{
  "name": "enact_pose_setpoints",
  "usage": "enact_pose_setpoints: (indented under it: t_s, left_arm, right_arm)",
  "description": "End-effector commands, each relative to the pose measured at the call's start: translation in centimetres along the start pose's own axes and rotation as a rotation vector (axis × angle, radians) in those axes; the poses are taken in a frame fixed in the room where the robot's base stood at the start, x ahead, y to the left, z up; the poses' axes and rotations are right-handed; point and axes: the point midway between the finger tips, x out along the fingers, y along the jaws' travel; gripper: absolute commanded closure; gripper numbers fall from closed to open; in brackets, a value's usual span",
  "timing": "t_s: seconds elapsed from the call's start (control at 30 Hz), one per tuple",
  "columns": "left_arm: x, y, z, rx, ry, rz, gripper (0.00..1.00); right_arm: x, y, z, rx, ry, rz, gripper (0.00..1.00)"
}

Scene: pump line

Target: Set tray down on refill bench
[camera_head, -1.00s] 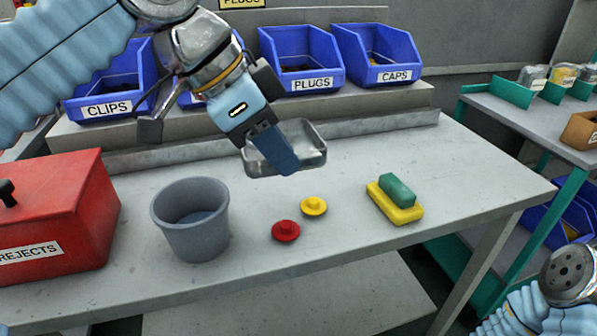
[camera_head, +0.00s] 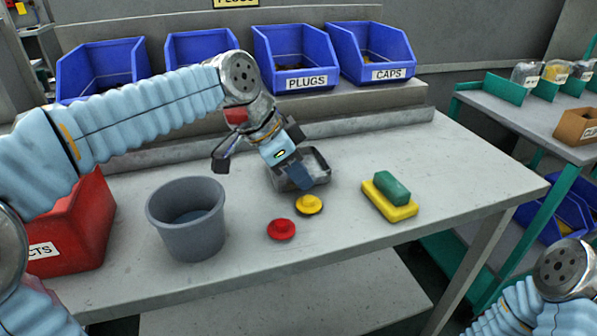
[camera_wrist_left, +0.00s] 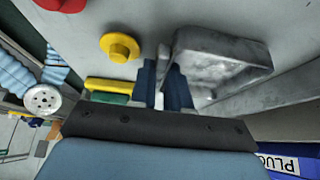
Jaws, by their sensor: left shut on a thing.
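My left gripper (camera_head: 294,176) is shut on the near rim of a small grey metal tray (camera_head: 318,165). The tray is empty as far as I can see and is at or just above the bench (camera_head: 350,230); I cannot tell whether it touches. In the left wrist view the fingers (camera_wrist_left: 165,85) pinch the wall of the tray (camera_wrist_left: 225,60). The fingers hide part of the tray in the head view. Of my right arm, only a link shows at the lower right; its gripper is out of view.
A yellow plug (camera_head: 308,204) and a red plug (camera_head: 281,229) lie just in front of the tray. A grey bucket (camera_head: 188,225) and red rejects box (camera_head: 75,235) stand left. A green-and-yellow sponge (camera_head: 391,198) lies right. Blue bins (camera_head: 297,60) line the back shelf.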

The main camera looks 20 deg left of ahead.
Motion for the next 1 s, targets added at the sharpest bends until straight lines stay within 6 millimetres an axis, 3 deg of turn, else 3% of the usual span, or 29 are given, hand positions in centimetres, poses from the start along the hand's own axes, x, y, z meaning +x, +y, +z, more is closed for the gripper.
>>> enact_pose_setpoints:
  t_s: [0.3,0.33,0.5,0.83,1.0]
  left_arm:
    - [0.3,0.0,0.2,0.0,0.001,-0.001,1.0]
    - [0.2,0.0,0.2,0.0,0.0,0.0,0.8]
    - [0.2,0.0,0.1,0.0,0.0,0.0,0.58]
    - [-0.3,0.0,-0.1,0.0,0.0,0.0,0.58]
    - [-3.2,-0.1,-0.1,-0.001,0.002,-0.003,0.58]
  right_arm:
    - [0.4,0.1,0.0,0.0,0.0,0.0,0.55]
    - [0.3,0.1,0.0,0.0,0.0,0.0,0.55]
    - [0.2,0.1,0.0,0.0,0.0,0.0,0.55]
    - [-0.2,-0.1,0.0,0.0,0.0,0.0,0.55]
    - [-0.2,-0.1,0.0,0.0,0.0,0.0,0.55]
